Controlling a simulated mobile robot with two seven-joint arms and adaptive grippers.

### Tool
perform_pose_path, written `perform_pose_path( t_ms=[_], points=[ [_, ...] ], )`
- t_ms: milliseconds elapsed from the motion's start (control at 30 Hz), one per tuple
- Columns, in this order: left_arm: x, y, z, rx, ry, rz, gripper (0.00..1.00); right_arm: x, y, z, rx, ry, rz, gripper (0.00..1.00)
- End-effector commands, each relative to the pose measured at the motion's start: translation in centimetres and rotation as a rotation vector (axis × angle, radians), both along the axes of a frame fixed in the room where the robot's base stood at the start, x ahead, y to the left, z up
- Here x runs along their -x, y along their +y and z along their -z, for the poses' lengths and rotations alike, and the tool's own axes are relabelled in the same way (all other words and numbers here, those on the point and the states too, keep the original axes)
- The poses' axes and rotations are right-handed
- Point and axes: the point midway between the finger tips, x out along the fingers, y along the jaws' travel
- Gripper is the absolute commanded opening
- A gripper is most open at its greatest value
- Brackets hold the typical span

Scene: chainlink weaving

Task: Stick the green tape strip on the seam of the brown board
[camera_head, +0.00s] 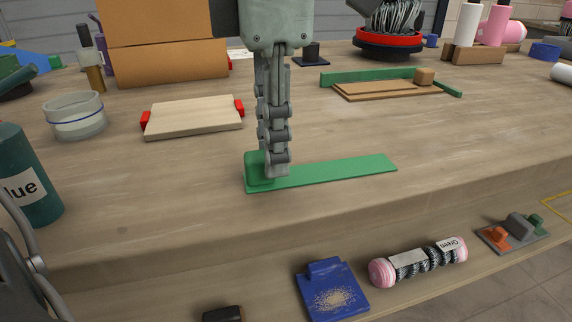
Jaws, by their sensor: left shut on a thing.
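The green tape strip (340,172) lies flat along the tabletop near its front edge, with a raised green tab at its left end. My left gripper (272,170) points straight down at that end, its fingers closed on the green tab and partly hiding it. A thin brown board (385,91) lies flat at the back right, with a green bar behind it and a small wooden block on it. A larger orange-brown panel or box (165,65) stands at the back left, with a horizontal line across its front. I cannot tell which bears the seam. My right gripper is not in view.
On the lower front ledge are a blue pad (331,290) and a pink-ended roller (418,262). The tabletop right of the strip is clear.

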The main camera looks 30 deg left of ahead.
Motion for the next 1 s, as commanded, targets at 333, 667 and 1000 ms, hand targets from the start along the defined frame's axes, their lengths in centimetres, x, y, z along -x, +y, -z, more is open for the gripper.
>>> perform_pose_path(
  t_ms=[333, 667, 1000],
  points=[
    [0.0, 0.0, -1.0, -0.001, -0.002, -0.001, 0.02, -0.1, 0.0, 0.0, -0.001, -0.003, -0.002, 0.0],
    [2.5, 0.9, -5.8, 0.001, -0.007, 0.003, 0.02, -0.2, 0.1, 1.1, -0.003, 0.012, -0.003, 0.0],
    [9.0, 3.3, -9.8, 0.001, -0.004, 0.004, 0.02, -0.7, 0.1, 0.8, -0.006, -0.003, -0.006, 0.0]
  ],
)
